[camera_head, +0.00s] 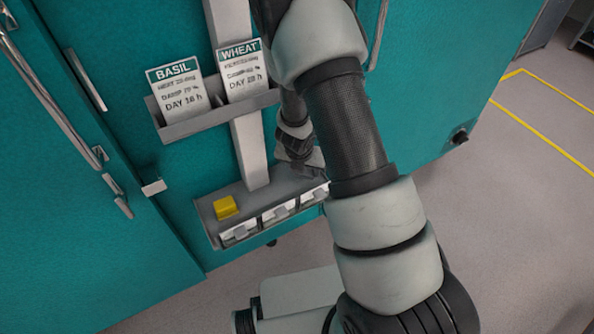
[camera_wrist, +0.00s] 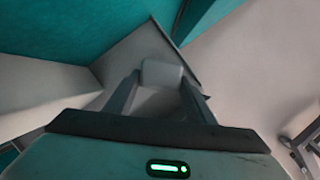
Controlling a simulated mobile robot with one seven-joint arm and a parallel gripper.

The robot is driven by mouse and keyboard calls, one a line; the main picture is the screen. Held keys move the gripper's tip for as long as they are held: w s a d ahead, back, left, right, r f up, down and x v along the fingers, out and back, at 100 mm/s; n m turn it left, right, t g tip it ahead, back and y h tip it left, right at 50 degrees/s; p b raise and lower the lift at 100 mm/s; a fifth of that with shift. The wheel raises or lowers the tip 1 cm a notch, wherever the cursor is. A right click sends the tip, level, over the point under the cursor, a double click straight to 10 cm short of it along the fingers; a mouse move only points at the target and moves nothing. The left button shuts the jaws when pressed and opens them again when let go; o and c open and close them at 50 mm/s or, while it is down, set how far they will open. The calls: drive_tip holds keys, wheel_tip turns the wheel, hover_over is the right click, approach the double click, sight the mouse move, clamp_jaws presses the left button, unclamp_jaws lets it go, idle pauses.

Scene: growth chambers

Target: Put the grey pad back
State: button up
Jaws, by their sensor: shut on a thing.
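The grey pad (camera_wrist: 162,74) is a small pale block between the two fingers of my gripper (camera_wrist: 160,84) in the wrist view. My gripper is shut on it. In the head view my gripper (camera_head: 312,168) is over the right end of the low grey shelf (camera_head: 262,198) on the teal chamber, partly behind my arm. The pad itself is not visible there. In the wrist view the pad is over the grey shelf surface (camera_wrist: 145,45). I cannot tell whether it touches that surface.
A yellow pad (camera_head: 225,207) sits at the shelf's left end. White picture labels (camera_head: 280,211) line the shelf front. Above, a card holder (camera_head: 208,123) carries a BASIL card (camera_head: 180,92) and a WHEAT card (camera_head: 241,72). A grey upright (camera_head: 249,150) rises behind the shelf.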

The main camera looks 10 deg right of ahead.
sight(297, 175)
drive_tip(key=shift+w+a, duration=0.2)
drive_tip(key=shift+a, duration=0.3)
drive_tip(key=shift+w+a, duration=0.15)
drive_tip(key=shift+a, duration=0.35)
drive_tip(key=shift+a+f, duration=0.1)
drive_tip(key=shift+f, duration=0.05)
wheel_tip(297, 175, down, 3)
drive_tip(key=shift+f+b, duration=0.2)
drive_tip(key=shift+b, duration=0.5)
drive_tip(key=shift+c, duration=0.3)
drive_tip(key=o, duration=1)
drive_tip(key=shift+r, duration=0.2)
drive_tip(key=p+v, duration=0.3)
drive_tip(key=v, duration=0.4)
drive_tip(key=shift+r, duration=0.1)
